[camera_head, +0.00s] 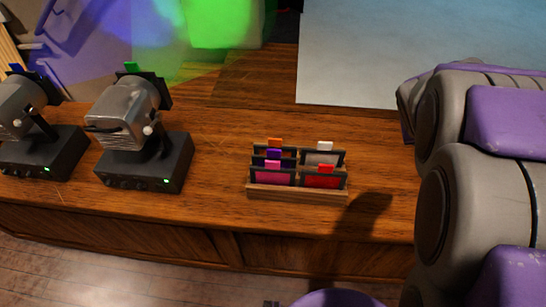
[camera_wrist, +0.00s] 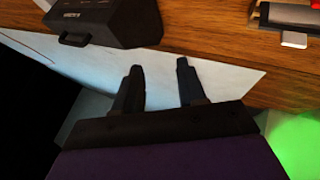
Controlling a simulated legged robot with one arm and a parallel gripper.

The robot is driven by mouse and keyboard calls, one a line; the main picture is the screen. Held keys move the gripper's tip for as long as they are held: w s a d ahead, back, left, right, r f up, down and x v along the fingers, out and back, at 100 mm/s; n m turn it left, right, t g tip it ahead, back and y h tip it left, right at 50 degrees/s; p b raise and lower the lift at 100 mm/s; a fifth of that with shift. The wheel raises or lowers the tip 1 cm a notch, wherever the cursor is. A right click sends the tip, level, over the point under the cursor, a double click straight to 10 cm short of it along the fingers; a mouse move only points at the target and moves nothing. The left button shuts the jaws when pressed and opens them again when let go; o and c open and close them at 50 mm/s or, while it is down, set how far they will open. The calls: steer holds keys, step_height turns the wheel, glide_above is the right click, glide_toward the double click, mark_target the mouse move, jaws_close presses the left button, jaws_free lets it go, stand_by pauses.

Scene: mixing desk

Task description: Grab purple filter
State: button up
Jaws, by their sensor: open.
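In the head view, the filter rack (camera_head: 297,195) stands on the wooden desk and holds several framed filters with coloured tabs. The purple filter shows mainly by its purple tab (camera_head: 273,154), in the left row behind the magenta filter (camera_head: 272,178), which hides most of it. In the wrist view, my gripper (camera_wrist: 160,68) is open and empty, its two dark fingers apart over a pale surface. My gripper is out of sight in the head view, where my arm fills the right side. I cannot make out the purple filter in the wrist view.
Two spotlights, one with a green tab (camera_head: 125,118) and one with a blue tab (camera_head: 18,108), stand left of the rack. The desk (camera_head: 222,140) is clear around the rack.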

steer(key=w+d+r+n+t, duration=0.2)
steer(key=w+r+t, duration=0.1)
steer(key=w, duration=0.8)
steer(key=w+a+f+n+t+y+p, duration=0.1)
steer(key=w+a+f+n+t+y, duration=0.2)
steer(key=w, duration=0.5)
steer(key=w+a+n+t+y+p, duration=0.1)
steer(key=w+a+n+y+p, duration=0.15)
steer(key=w+a+n, duration=0.35)
steer(key=n+g+y+p, duration=0.2)
steer(key=n+g+y, duration=0.5)
steer(key=g+y, duration=0.55)
glide_toward(267, 156)
steer(key=shift+t+y, duration=0.25)
steer(key=shift+y, duration=0.05)
steer(key=shift+d+f+b+x, duration=0.1)
steer(key=shift+f+b+x, duration=0.2)
steer(key=shift+x, duration=1.2)
steer(key=shift+d+f+b+x, duration=0.1)
steer(key=shift+b+x, duration=0.35)
steer(key=shift+x, duration=1.1)
steer(key=shift+d+f+b+x, duration=0.15)
steer(key=shift+b+x, duration=0.2)
steer(key=shift+x, duration=1.15)
steer(key=shift+w+a+f, duration=0.1)
steer(key=shift+a, duration=0.65)
steer(key=shift+d, duration=0.55)
steer(key=c, duration=0.5)
jaws_close()
steer(key=shift+a, duration=0.2)
